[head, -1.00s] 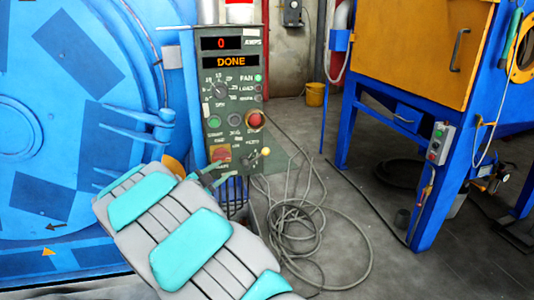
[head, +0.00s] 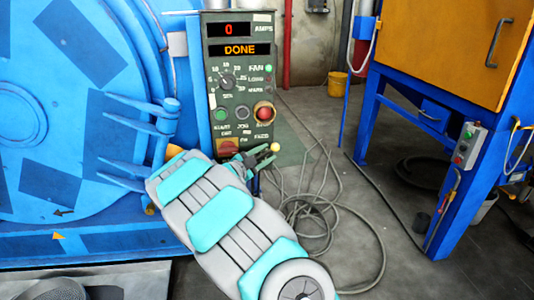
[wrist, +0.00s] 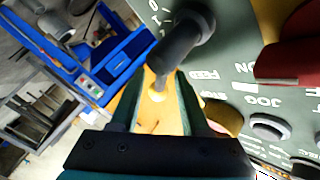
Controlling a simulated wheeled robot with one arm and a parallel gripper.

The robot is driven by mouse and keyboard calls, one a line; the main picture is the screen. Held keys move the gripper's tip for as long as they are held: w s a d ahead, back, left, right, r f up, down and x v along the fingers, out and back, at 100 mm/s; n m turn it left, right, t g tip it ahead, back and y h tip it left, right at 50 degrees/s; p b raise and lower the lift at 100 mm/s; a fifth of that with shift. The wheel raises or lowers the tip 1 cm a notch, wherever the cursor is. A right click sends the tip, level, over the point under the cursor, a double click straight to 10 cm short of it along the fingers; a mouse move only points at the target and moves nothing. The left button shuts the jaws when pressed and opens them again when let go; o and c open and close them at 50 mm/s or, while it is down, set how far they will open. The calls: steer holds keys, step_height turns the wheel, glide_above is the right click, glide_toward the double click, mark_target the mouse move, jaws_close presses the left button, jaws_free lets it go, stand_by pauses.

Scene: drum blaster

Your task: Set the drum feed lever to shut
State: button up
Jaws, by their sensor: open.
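The drum feed lever shows in the head view as a yellow ball knob (head: 275,147) at the lower right of the control panel. In the wrist view its black arm (wrist: 178,45) runs from a round pivot at the top down and left, beside the FEED label. Its yellow knob (wrist: 157,92) lies between my fingers. My gripper (head: 266,156) is at the lever; the wrist view shows its two fingers (wrist: 158,98) open, one on each side of the knob. I cannot tell whether either finger touches it. Small marks, including a 0, are by the pivot.
The panel (head: 213,110) reads 0 amps and DONE. A red switch handle (wrist: 297,45) and the JOG button (wrist: 268,128) are close to my gripper. The blue drum door (head: 70,100) is at left. Loose cables (head: 315,215) lie on the floor at right.

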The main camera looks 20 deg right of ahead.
steer(key=shift+w+d, duration=0.15)
steer(key=shift+d, duration=0.2)
jaws_close()
stand_by(1.3)
